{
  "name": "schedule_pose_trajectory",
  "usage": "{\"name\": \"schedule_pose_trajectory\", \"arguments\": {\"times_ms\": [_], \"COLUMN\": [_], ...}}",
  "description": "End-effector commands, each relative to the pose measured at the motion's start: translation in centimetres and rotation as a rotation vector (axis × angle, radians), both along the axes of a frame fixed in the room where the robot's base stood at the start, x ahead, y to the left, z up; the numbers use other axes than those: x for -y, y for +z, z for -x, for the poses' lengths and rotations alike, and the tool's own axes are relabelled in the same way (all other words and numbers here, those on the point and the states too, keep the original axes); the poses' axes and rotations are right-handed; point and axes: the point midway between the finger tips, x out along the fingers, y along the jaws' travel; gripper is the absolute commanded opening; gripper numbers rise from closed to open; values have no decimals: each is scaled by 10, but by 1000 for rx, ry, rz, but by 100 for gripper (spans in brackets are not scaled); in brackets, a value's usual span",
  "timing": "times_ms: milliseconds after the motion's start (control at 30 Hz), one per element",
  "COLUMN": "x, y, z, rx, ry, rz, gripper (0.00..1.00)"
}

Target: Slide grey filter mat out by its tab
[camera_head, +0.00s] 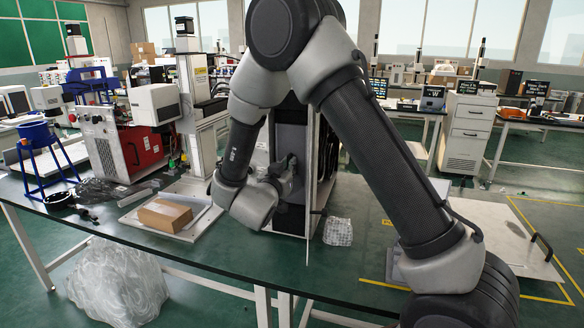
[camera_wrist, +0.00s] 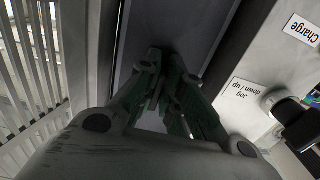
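My gripper (camera_wrist: 166,66) reaches into the dark cabinet (camera_head: 289,133) on the green table. In the wrist view its two fingers lean together towards a flat dark grey surface (camera_wrist: 205,25). Their tips are close to each other, and shadow hides whether anything is between them. I cannot tell whether that grey surface is the filter mat, and I cannot make out a tab. In the head view my gripper (camera_head: 290,165) shows small at the cabinet's open front, partly covered by my own arm.
A thin upright panel (camera_head: 313,165) stands at the cabinet's right side. A slatted grille (camera_wrist: 35,80) is left of my gripper, and a wall with "Charge" and "Jog down / up" labels (camera_wrist: 255,97) is right. A cardboard box (camera_head: 165,214) and white mesh bundle (camera_head: 338,232) lie nearby.

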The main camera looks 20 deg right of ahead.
Motion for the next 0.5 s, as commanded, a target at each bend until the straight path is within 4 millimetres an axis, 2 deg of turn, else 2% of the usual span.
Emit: {"name": "schedule_pose_trajectory", "arguments": {"times_ms": [500], "x": [0], "y": [10], "z": [0], "rx": [1], "ry": [0], "rz": [-1], "gripper": [0]}}
